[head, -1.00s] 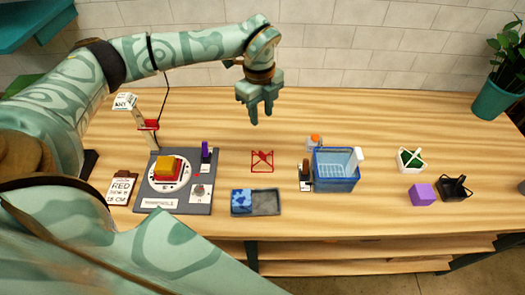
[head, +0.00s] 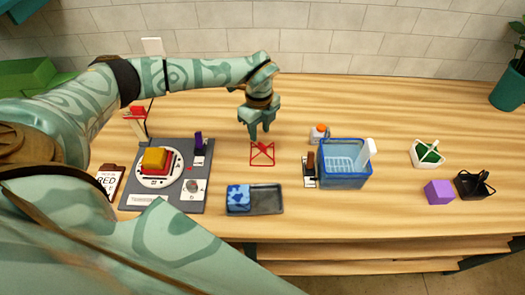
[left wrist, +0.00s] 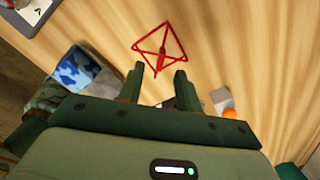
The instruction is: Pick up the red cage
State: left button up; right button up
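The red cage (head: 262,153) is a small frame of thin red bars, standing on the wooden table between the turntable and the blue basket. It also shows in the left wrist view (left wrist: 163,52), just beyond the fingertips. My left gripper (head: 260,136) points down just behind and above the cage in the head view. Whether the fingers touch the cage is hard to tell, but a gap shows in the wrist view. My right gripper is not in view.
Left of the cage is a grey turntable station (head: 133,199) with red and yellow blocks. In front is a dark tray (head: 267,200) with a blue patterned piece. To the right are a blue basket (head: 344,180), a purple cube (head: 439,192) and a black basket (head: 475,187).

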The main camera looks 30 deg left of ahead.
aim_at(263, 145)
pick_arm(q)
jog(key=f, duration=0.4)
jog(key=d+f, duration=0.1)
jog(key=f, duration=0.1)
jog(key=shift+w+f, duration=0.1)
jog(key=shift+f, duration=0.05)
jog(key=shift+c, duration=0.3)
grip_shut()
